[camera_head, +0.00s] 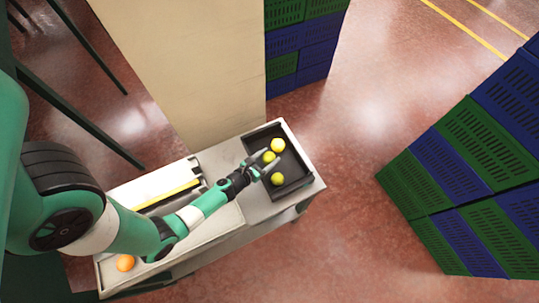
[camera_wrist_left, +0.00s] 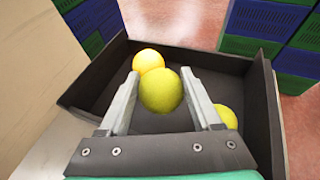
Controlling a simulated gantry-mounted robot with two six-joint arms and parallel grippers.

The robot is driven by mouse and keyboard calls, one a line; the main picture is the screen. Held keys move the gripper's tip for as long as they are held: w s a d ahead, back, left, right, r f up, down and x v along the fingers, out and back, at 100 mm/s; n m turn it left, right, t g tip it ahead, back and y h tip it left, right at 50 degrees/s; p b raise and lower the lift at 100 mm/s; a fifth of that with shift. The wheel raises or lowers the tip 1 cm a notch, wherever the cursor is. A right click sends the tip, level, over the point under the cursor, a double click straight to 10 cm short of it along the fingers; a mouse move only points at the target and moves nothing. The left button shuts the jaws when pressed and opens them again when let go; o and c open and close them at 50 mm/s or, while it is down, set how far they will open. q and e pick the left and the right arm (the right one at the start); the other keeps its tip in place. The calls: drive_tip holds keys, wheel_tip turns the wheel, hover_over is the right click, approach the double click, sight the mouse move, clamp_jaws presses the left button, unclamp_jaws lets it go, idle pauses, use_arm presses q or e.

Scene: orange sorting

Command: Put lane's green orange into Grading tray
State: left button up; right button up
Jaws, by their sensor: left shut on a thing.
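My left gripper (camera_head: 264,166) is over the dark grading tray (camera_head: 292,188) at the far end of the table. It is shut on a yellow-green orange (camera_head: 268,157), which also shows between the two fingers in the left wrist view (camera_wrist_left: 161,91). Two more yellowish oranges lie in the tray: one (camera_head: 278,145) beyond the held one and one (camera_head: 278,179) on the near side. In the left wrist view they show behind the held orange (camera_wrist_left: 148,60) and partly behind the right finger (camera_wrist_left: 227,117). Whether the held orange touches the tray floor, I cannot tell. My right gripper is not in view.
An orange-coloured fruit (camera_head: 125,263) sits at the near left of the light table (camera_head: 225,219). A pale lane with a yellow strip (camera_head: 172,194) runs beside my arm. A beige panel (camera_head: 190,70) stands behind. Stacked blue and green crates (camera_head: 470,190) stand right, apart from the table.

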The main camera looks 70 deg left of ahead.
sight(269, 160)
use_arm(q)
drive_tip(key=f+b, duration=0.3)
drive_tip(key=shift+w+a+f+b, duration=0.3)
drive_tip(key=shift+w, duration=0.05)
drive_tip(key=shift+f+b, duration=0.3)
drive_tip(key=shift+f, duration=0.05)
drive_tip(key=shift+r, duration=0.25)
drive_tip(key=shift+f, duration=0.2)
drive_tip(key=o, duration=1.4)
drive_tip(key=shift+r, duration=0.1)
